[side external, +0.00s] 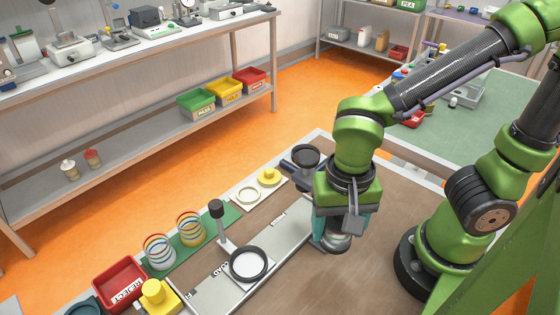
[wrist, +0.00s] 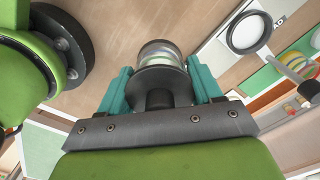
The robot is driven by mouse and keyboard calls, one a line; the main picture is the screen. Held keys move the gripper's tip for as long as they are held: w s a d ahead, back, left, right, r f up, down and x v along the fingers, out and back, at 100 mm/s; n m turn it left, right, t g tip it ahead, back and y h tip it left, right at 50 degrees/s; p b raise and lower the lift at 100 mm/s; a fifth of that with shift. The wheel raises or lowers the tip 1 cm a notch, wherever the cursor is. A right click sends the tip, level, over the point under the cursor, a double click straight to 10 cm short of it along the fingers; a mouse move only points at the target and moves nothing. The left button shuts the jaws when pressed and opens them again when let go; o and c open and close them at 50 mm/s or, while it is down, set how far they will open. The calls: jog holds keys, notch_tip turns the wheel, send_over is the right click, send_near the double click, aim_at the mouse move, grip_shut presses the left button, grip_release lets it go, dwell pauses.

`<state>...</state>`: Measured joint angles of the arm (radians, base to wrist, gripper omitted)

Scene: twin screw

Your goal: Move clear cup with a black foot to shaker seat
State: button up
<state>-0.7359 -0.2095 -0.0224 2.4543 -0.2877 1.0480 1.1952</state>
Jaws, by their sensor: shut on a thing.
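The clear cup with a black foot (wrist: 160,55) is between the teal fingers of my gripper (wrist: 160,88) in the wrist view, its dark disc nearer the palm and its clear part beyond. In the side external view my gripper (side external: 340,222) points down over the brown table, and the cup's lower part (side external: 336,243) shows below the fingers. A black ring around a white disc (side external: 250,264) lies on the pale plate marked LOAD, left of my gripper. A dark round holder (side external: 305,155) stands behind. No label shows which of these is the shaker seat.
A post with a black knob (side external: 217,209) stands by the black ring. Two coiled-ring items (side external: 160,251) stand on a green strip. A red REJECT bin (side external: 120,284) and a yellow knob (side external: 153,292) are at front left. Brown tabletop (side external: 345,285) in front of my gripper is clear.

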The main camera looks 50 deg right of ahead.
notch_tip(320, 180, up, 12)
jog(key=shift+f, duration=0.25)
jog(key=w+d+m, duration=0.1)
jog(key=w+d, duration=0.1)
jog(key=w, duration=0.2)
jog(key=w+d+m, duration=0.2)
jog(key=w, duration=0.3)
jog(key=w+d+r+m, duration=0.1)
jog(key=w+d, duration=0.1)
jog(key=w, duration=0.2)
jog(key=shift+w+d+m, duration=0.1)
jog(key=shift+w+m, duration=0.2)
jog(key=w+d+f+m, duration=0.1)
jog(key=w+d+m, duration=0.1)
jog(key=w+d, duration=0.45)
jog(key=w+d+m, duration=0.2)
jog(key=w+d, duration=0.1)
jog(key=d, duration=0.6)
jog(key=shift+w+d+f, duration=0.1)
jog(key=shift+w+f, duration=0.05)
jog(key=shift+f, duration=3.9)
jog(key=shift+w+d+f, duration=0.1)
jog(key=shift+f, duration=3.95)
jog(key=shift+f, duration=1.25)
